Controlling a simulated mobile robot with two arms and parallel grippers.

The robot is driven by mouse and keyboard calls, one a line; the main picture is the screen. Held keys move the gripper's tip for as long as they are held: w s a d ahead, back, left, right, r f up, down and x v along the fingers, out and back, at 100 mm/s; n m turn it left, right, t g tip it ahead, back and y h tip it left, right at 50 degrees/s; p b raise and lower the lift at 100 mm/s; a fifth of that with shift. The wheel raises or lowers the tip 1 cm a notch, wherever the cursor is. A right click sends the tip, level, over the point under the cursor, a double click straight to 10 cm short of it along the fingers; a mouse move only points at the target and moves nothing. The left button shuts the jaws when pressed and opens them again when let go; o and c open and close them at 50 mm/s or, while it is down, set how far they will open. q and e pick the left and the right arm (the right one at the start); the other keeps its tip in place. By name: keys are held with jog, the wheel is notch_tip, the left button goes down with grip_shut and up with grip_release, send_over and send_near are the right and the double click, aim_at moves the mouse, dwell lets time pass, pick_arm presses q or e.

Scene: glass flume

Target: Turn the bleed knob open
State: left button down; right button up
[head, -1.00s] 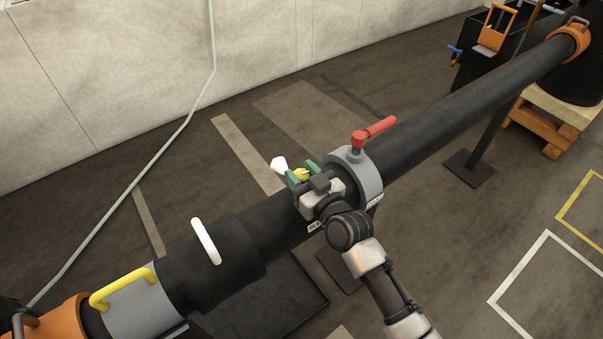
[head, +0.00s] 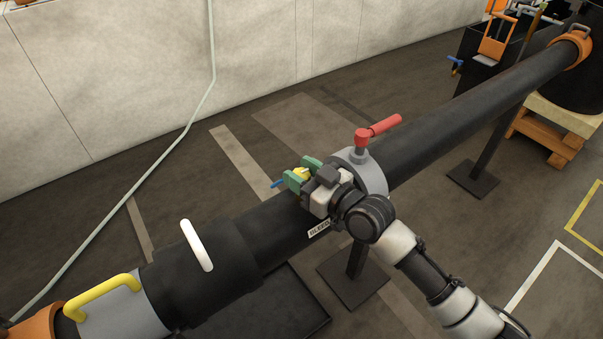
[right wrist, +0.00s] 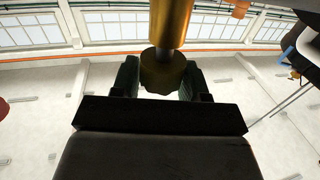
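The bleed knob (head: 300,173) is small and yellow, on the far side of the black pipe. A label, seemingly reading BLEED (head: 319,229), is on the near side of the pipe. My right gripper (head: 302,174) has green fingers, one on each side of the knob. In the right wrist view the brass-coloured knob (right wrist: 164,72) fills the gap between the dark green fingers, below a brass stem (right wrist: 170,22). The fingers appear closed on it. A short blue piece (head: 278,183) sticks out left of the fingers. The gripper body hides the knob's near side. My left gripper is not in view.
A red lever (head: 378,130) stands on a grey collar (head: 372,172) right beside my gripper. A white handle (head: 197,245) and a yellow handle (head: 108,296) rise from the pipe at left. A support post (head: 355,262) stands below. The floor behind is open.

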jog(key=o, duration=0.3)
jog(key=shift+f, duration=0.1)
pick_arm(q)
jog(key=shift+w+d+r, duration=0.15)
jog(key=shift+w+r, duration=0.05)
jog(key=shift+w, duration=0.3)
pick_arm(e)
jog(key=v, duration=1)
jog(key=shift+s+d, duration=0.25)
jog(key=shift+d, duration=0.05)
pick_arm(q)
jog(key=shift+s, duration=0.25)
